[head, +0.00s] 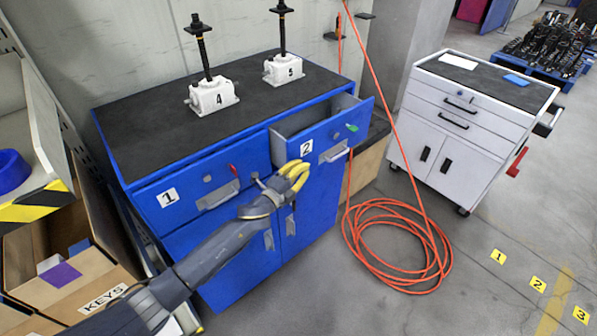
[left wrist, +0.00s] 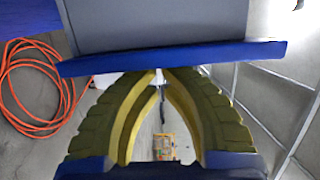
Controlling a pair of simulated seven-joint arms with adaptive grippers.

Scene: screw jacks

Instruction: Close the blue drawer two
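Drawer two (head: 322,137), blue with a white "2" label, is pulled partly out of the blue cabinet (head: 318,200). Its grey inside shows, and a green-tagged key (head: 351,127) and a metal handle (head: 334,152) are on its front. My left gripper (head: 301,170) is at the lower left of this drawer front, with its yellow fingertips close together. In the left wrist view the fingertips (left wrist: 162,78) meet near the blue edge of the drawer (left wrist: 170,58). Nothing clearly sits between them; whether they touch the front I cannot tell. My right gripper is not in view.
Drawer one (head: 205,190), beside it, is shut, with a red-tagged key. Screw jacks 4 (head: 212,95) and 5 (head: 284,70) stand on the cabinet top. An orange hose (head: 397,245) lies coiled on the floor at the right. A white tool cart (head: 465,120) stands beyond.

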